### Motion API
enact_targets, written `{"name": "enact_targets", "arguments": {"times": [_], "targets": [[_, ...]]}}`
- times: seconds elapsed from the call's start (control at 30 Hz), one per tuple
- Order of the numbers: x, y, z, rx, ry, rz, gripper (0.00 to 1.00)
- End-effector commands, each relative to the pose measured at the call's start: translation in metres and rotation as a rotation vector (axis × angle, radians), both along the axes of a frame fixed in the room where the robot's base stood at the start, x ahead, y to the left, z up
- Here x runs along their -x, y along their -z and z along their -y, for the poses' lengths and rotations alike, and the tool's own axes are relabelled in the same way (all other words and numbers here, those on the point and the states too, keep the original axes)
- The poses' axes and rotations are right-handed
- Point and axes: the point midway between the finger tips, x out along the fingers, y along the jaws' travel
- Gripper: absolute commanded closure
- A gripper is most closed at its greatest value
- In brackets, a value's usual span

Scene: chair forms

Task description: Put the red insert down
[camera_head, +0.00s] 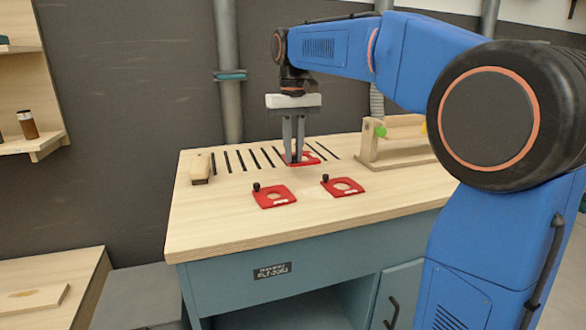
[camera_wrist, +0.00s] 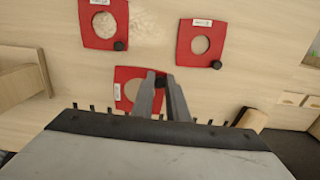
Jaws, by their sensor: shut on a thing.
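My gripper (camera_head: 293,161) points straight down over the back of the workbench. In the wrist view its fingers (camera_wrist: 163,86) are shut on the black knob of a red insert (camera_wrist: 122,97), a flat square plate with a round hole and a white label. The head view shows this insert (camera_head: 301,163) partly behind the fingers, level and at or just above the bench top. I cannot tell whether it touches the wood. Two similar red inserts lie nearer the front: the left one (camera_head: 262,200) and the right one (camera_head: 330,189), each with a knob at one corner.
The light wood bench top (camera_head: 225,215) has a row of dark slots (camera_head: 240,160) along its back. A wooden block (camera_head: 200,170) stands at the left end. A wooden stand (camera_head: 375,155) with a green part is at the right. The front of the bench is clear.

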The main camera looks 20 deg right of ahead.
Motion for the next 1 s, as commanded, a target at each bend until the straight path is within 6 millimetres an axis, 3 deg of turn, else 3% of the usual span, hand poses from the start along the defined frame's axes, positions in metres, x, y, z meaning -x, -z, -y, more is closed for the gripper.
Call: {"name": "enact_targets", "arguments": {"times": [0.23,0.5,0.87,0.9,0.97,1.0], "targets": [[0.0,0.016,0.0,0.0,0.0,0.0,1.0],[0.0,0.049,0.0,0.0,0.0,0.0,1.0],[0.0,0.052,0.0,0.0,0.0,0.0,1.0],[0.0,0.053,0.0,0.0,0.0,0.0,0.84],[0.0,0.052,0.0,0.0,0.0,0.0,0.7],[0.0,0.052,0.0,0.0,0.0,0.0,0.68]]}}
